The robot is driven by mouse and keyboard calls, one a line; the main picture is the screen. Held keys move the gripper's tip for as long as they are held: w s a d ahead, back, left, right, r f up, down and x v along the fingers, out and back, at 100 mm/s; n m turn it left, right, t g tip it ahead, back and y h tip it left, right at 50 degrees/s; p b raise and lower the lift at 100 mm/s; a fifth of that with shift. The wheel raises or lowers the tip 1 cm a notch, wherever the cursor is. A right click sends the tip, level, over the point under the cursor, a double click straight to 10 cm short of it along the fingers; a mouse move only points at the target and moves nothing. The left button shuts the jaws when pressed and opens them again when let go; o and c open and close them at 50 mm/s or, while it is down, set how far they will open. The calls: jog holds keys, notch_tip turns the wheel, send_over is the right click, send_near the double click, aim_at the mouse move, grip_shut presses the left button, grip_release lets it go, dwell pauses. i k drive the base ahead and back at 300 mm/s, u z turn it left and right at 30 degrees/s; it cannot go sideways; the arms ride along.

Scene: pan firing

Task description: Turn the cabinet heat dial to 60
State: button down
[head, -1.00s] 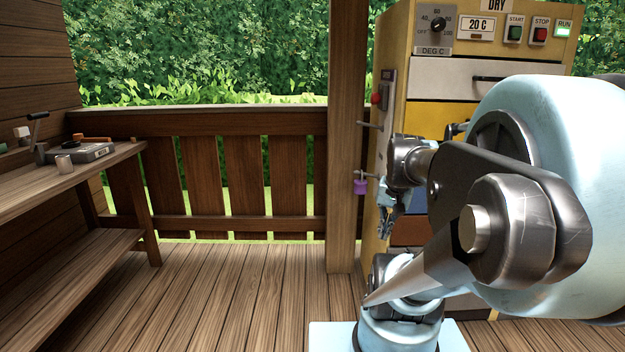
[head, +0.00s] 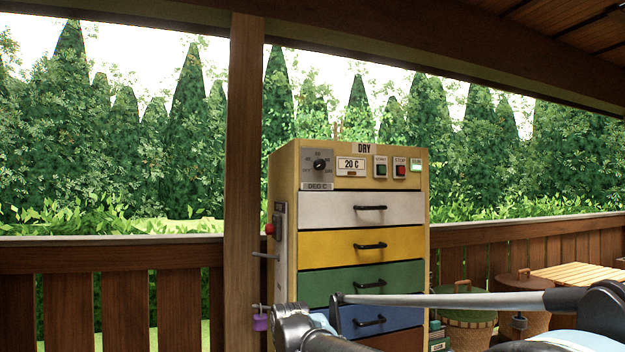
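The cabinet (head: 438,165) stands just right of the wooden post, with its front facing me. Its heat dial (head: 320,165) is a round black knob on a grey plate marked DEG C, at the top left of the front. The knob's pointer is too small to read surely. Right of the dial, a display (head: 351,164) reads 20 C. My gripper is not in view. Only links of my arm cross the bottom and lower right, in front of the lower drawers. The dial is unobstructed.
Green (head: 381,170), red (head: 400,170) and lit RUN (head: 416,167) buttons sit right of the display. White, yellow, green and blue drawers are shut below. A purple padlock (head: 260,322) hangs at the cabinet's left side. Baskets and a slatted table (head: 580,275) stand right.

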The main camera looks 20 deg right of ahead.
aim_at(319, 164)
jog(key=z, duration=0.95)
jog(key=k, duration=0.5)
jog(key=z, duration=0.2)
